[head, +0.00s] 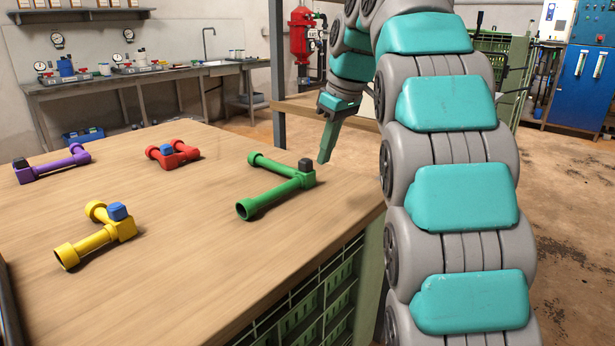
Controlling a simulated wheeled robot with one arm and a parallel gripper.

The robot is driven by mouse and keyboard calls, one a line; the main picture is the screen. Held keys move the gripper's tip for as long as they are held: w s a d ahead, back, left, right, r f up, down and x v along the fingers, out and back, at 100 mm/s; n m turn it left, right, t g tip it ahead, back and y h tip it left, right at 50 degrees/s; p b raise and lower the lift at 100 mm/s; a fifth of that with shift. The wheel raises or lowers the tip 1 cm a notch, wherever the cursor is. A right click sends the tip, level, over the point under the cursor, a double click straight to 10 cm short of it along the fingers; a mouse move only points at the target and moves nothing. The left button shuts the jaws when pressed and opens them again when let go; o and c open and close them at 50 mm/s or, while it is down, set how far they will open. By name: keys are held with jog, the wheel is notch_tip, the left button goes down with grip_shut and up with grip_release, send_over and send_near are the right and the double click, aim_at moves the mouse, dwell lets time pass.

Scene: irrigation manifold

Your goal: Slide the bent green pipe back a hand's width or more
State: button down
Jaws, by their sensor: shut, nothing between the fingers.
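The bent green pipe (275,196) lies on the right part of the wooden table. It has two arms that meet at a corner with a black cap, at its right end. One open end faces the front left and the other points to the back left. My gripper (325,160) is shut and empty, pointing down just to the right of the corner, above or near the table top. I cannot tell whether it touches the pipe.
A yellow bent pipe (96,237), a red one (174,153) and a purple one (53,164) lie on the table (170,290), left of the green pipe. The wood behind the green pipe is clear. A workbench (140,78) stands along the back wall.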

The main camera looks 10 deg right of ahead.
aim_at(296, 196)
jog(key=b+x, duration=0.2)
jog(key=x, duration=0.7)
jog(key=shift+s, duration=0.1)
jog(key=shift+w+a+f, duration=0.15)
jog(key=shift+w+f, duration=0.15)
jog(key=shift+f, duration=0.15)
jog(key=shift+w+a, duration=0.55)
jog(key=shift+w, duration=0.2)
jog(key=shift+w+a, duration=0.55)
jog(key=shift+w, duration=0.2)
jog(key=shift+a, duration=0.1)
